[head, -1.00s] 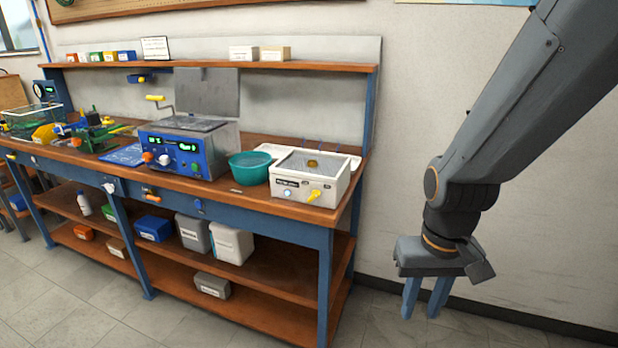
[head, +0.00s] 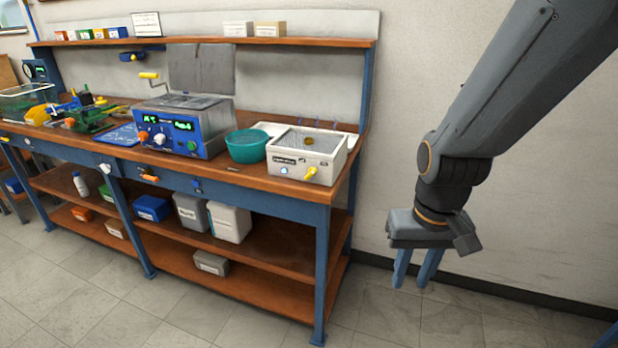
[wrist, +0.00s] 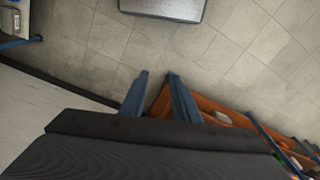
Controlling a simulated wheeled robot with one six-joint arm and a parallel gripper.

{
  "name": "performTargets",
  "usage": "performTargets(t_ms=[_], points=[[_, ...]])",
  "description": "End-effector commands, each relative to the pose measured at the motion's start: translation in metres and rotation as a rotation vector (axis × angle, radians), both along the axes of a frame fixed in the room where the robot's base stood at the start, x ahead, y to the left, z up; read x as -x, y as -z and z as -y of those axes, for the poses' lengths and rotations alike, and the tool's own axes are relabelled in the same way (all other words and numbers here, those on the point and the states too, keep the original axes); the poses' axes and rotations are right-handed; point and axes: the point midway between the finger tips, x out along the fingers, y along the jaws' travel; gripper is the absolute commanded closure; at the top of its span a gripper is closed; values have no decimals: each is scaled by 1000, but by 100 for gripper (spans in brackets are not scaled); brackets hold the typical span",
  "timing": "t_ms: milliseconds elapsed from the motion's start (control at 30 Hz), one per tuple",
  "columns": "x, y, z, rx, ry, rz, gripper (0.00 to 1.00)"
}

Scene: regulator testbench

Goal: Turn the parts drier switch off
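The parts drier appears to be the white box (head: 328,172) with a mesh top at the right end of the workbench. Its label is too small to read surely. A yellow switch lever (head: 310,173) sits on its front face, tilted up to the right, beside a small pale-blue round light or button (head: 284,171). My gripper (head: 415,280) hangs to the right of the bench, pointing down, well apart from the drier and lower than the benchtop. Its two blue fingers are apart with nothing between them; the wrist view also shows my gripper (wrist: 158,85) empty.
A teal bowl (head: 247,146) stands just left of the drier, and a blue control unit (head: 185,140) left of that. The bench (head: 290,190) has a blue corner leg (head: 322,270) nearest me. Boxes stand on lower shelves. Floor (head: 385,325) before the bench is clear.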

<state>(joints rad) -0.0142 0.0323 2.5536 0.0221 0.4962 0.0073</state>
Motion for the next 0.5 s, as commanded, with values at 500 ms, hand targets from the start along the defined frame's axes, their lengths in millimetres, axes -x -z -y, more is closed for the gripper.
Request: performTargets(t_ms=[500], points=[[-227,21,-155,-228,411,712,71]])
